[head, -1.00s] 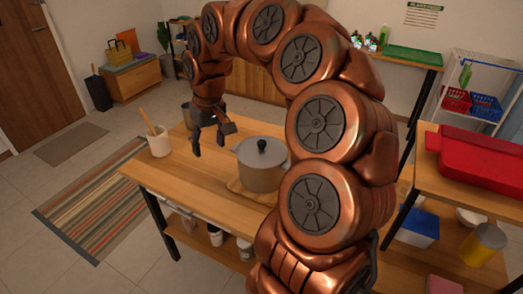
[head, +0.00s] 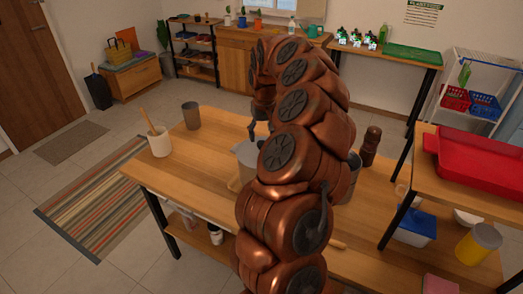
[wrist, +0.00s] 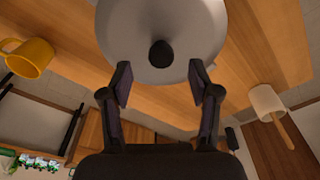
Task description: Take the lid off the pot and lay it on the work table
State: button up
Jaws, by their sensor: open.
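The grey pot (head: 245,155) stands on the work table (head: 190,185), mostly hidden behind my arm in the head view. In the wrist view its round grey lid (wrist: 205,30) is on top, with a black knob (wrist: 161,53) at its middle. My gripper (wrist: 160,78) is open and empty. Its two fingertips are spread wider than the knob and point at the lid, with the knob lying between their lines and just beyond the tips. I cannot tell how high above the lid they are. In the head view only a finger shows beside my arm.
A white crock with wooden utensils (head: 160,144) and a grey cup (head: 191,115) stand at the table's left. A dark brown mill (head: 370,145) stands at the right. A yellow mug (wrist: 30,60) shows in the wrist view. The front left tabletop is bare.

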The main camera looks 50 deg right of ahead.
aim_at(261, 142)
jog(key=shift+w+d+f+p, duration=0.15)
jog(key=shift+f+p, duration=0.35)
jog(key=shift+f, duration=0.65)
jog(key=shift+w+f+p, duration=0.25)
jog(key=shift+f+p, duration=0.25)
jog(key=shift+f, duration=0.6)
grip_shut()
